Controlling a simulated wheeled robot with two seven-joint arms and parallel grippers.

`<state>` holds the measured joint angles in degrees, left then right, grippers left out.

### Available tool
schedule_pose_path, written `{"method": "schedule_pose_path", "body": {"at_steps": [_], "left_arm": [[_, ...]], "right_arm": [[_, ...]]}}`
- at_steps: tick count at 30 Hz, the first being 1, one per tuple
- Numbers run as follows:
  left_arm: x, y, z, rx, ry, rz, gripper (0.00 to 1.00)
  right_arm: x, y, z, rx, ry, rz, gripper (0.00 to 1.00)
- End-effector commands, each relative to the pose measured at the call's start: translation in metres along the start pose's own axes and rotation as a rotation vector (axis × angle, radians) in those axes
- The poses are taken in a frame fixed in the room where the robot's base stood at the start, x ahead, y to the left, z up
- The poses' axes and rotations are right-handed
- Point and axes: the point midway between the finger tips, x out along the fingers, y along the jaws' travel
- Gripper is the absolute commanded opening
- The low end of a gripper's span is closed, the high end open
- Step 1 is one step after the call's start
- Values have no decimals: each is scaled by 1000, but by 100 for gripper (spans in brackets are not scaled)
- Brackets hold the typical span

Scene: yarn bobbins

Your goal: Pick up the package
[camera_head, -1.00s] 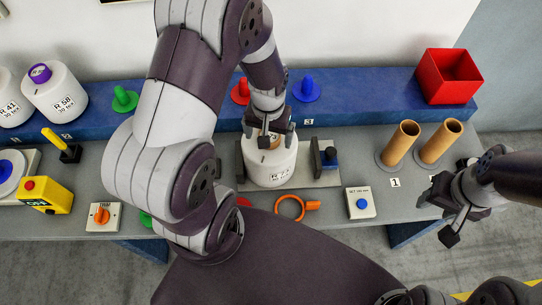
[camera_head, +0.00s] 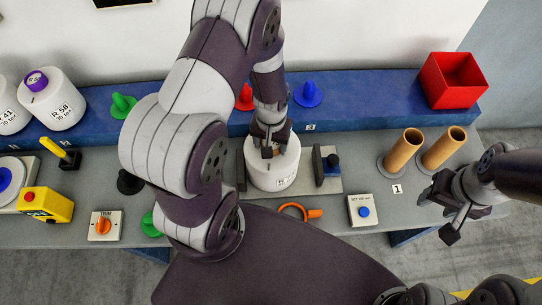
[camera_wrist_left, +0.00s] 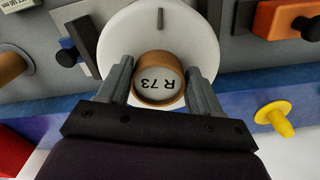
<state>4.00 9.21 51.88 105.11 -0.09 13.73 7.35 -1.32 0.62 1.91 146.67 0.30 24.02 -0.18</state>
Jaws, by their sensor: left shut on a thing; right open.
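The package is a white yarn bobbin (camera_head: 272,174) standing upright between the dark side plates of a holder (camera_head: 329,184) on the grey bench. In the left wrist view its white top (camera_wrist_left: 183,32) surrounds a brown core tube (camera_wrist_left: 157,79) marked R 73. My left gripper (camera_head: 270,146) is above the package, pointing down, with its fingers on either side of the core tube, shut on it. The left wrist view shows these fingers (camera_wrist_left: 159,82) too. My right gripper (camera_head: 448,213) is open and empty at the bench's right front edge.
A blue shelf (camera_head: 375,98) runs behind, with pegs, white bobbins (camera_head: 55,103) and a red box (camera_head: 452,80). Two brown tubes (camera_head: 404,150) stand right. A blue-button box (camera_head: 362,210) and an orange ring (camera_head: 294,210) lie in front. A yellow button box (camera_head: 48,204) is left.

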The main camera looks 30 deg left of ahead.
Motion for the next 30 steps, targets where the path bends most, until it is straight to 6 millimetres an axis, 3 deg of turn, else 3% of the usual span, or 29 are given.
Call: {"method": "schedule_pose_path", "body": {"at_steps": [5,11,24,30], "left_arm": [[0,2,2,-3,2,1,0],[-14,12,12,0,4,1,0],[-62,71,82,6,5,4,0],[-76,87,102,1,3,3,0]], "right_arm": [[3,0,0,0,0,0,49],[10,0,1,0,0,0,49],[29,0,3,0,0,0,49],[32,0,4,0,0,0,49]]}}
